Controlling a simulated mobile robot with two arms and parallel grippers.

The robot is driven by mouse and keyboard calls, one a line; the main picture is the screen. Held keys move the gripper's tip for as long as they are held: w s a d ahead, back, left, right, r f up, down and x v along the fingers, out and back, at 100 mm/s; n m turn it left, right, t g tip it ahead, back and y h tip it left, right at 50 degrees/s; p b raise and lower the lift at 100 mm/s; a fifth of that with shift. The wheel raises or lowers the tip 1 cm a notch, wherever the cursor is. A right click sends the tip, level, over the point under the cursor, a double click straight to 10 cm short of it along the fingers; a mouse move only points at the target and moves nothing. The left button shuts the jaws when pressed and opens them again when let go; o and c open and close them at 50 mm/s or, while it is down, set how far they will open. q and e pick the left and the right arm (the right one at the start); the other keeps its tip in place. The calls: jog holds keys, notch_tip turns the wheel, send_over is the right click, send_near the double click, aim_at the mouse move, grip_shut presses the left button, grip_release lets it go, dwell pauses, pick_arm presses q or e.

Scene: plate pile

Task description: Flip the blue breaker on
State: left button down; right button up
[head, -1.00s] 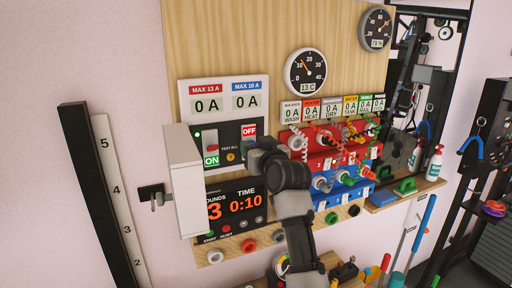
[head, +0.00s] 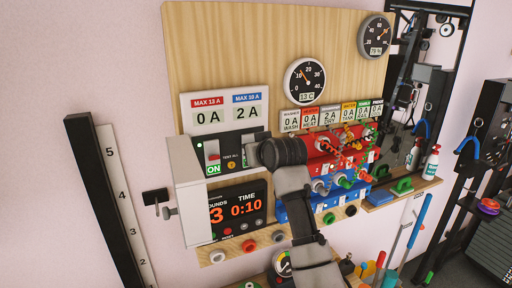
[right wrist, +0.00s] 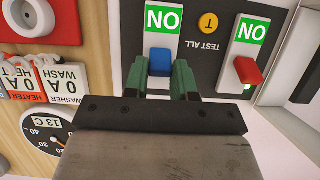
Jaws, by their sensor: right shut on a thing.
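The blue breaker (right wrist: 160,61) is in the right wrist view, which looks upside down. A green ON label (right wrist: 164,17) shows by it. My right gripper's two green fingers (right wrist: 160,82) are shut on the blue switch, one on each side. In the head view, my right gripper and wrist (head: 262,151) cover the blue breaker. The blue MAX 10 A display (head: 247,113) reads 2 A. The red breaker (right wrist: 247,71) beside it shows a green ON label, and its MAX 13 A display (head: 208,117) reads 0 A. My left gripper is not in view.
A yellow TEST ALL button (right wrist: 208,22) sits between the breakers. An open white cabinet door (head: 187,190) stands out left of the panel. Plugs and coiled cables crowd the red socket strip (head: 318,145) at right. A timer display (head: 237,210) is below.

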jog(key=shift+r+g, duration=0.1)
jog(key=shift+g, duration=0.3)
jog(key=o, duration=0.9)
jog(key=shift+w, duration=0.1)
jog(key=shift+b+v, duration=2.45)
jog(key=shift+v, duration=2.95)
jog(key=shift+a, duration=0.1)
